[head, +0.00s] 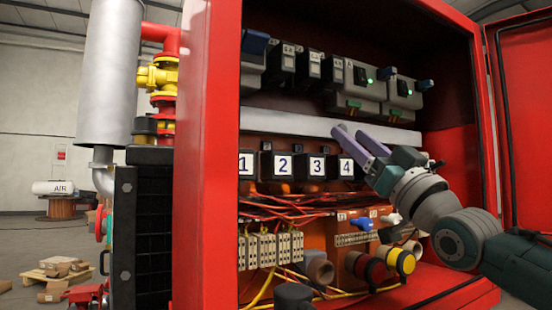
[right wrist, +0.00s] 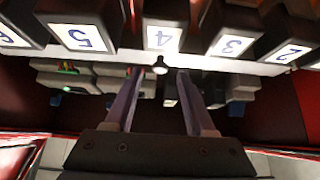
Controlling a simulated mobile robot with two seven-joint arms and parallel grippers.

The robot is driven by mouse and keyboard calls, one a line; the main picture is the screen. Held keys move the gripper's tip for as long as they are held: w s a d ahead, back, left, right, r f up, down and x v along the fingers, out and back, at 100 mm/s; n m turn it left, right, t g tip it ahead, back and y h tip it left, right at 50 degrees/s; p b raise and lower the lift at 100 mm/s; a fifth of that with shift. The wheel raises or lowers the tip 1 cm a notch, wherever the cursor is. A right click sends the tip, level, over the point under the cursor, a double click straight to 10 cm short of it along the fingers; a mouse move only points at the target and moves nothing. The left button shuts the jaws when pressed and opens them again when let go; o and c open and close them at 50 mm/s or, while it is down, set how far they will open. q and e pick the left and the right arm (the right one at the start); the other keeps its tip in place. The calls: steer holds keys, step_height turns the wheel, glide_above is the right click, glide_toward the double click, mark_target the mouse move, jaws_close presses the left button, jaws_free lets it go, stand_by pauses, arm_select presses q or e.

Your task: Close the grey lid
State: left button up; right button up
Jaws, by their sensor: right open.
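No part is plainly marked as the grey lid, and I cannot tell for certain which one it is. A long pale grey strip (head: 300,124) runs across the red cabinet above the numbered black boxes; it also shows in the right wrist view (right wrist: 215,65). Grey modules (head: 358,92) with green lights sit above it. My right gripper (head: 355,133) is open, with two purple fingers in front of the strip near box 4 (head: 346,167). In the right wrist view, the open fingers (right wrist: 159,76) have a small round knob (right wrist: 160,66) between their tips. My left gripper is out of view.
The red cabinet's left wall (head: 207,150) and open right door (head: 525,110) flank the opening. Below the boxes are red wires, terminal blocks (head: 270,250) and a yellow-capped cylinder (head: 400,261). A black radiator (head: 140,235) stands outside at left.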

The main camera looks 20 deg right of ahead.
steer(key=b+v, duration=0.1)
steer(key=v, duration=0.7)
steer(key=shift+s+f+b, duration=0.15)
steer(key=shift+s+b, duration=0.05)
steer(key=shift+b, duration=0.15)
